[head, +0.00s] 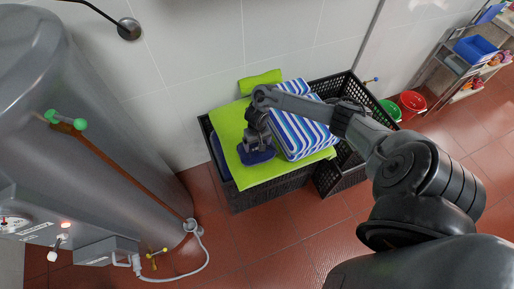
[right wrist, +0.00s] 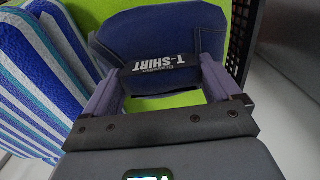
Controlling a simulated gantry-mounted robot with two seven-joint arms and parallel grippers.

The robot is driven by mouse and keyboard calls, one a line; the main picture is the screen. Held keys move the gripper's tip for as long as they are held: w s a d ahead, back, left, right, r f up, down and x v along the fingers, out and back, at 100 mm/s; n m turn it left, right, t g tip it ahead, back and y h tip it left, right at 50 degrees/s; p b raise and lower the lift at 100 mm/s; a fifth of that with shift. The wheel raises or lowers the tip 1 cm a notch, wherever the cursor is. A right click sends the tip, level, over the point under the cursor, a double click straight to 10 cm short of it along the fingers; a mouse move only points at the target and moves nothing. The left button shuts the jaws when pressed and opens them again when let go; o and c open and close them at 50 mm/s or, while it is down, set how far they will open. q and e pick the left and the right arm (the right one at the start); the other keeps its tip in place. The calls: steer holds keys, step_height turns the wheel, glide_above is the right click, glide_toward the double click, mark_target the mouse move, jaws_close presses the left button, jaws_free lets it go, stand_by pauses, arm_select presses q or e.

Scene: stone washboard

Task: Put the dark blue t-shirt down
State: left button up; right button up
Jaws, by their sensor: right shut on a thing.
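The dark blue t-shirt (head: 257,155) is a small folded bundle with a black band that reads "T-SHIRT". In the right wrist view the t-shirt (right wrist: 160,42) sits between the fingers of my right gripper (right wrist: 160,85), which is shut on it. In the head view my right gripper (head: 257,143) points down over a lime green cloth (head: 272,172) on a black crate. The t-shirt is at or just above this cloth; I cannot tell if it touches. My left gripper is not in view.
A blue and white striped folded cloth (head: 300,130) lies right beside the t-shirt. A second black crate (head: 345,88) stands behind and to the right. Red and green buckets (head: 411,103) are further right. A large grey tank (head: 90,110) stands at left.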

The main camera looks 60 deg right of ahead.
mark_target(257, 147)
step_height(257, 147, down, 3)
steer(key=shift+a+f+b, duration=0.1)
steer(key=shift+b, duration=0.45)
steer(key=o, duration=1.2)
steer(key=shift+c, duration=0.2)
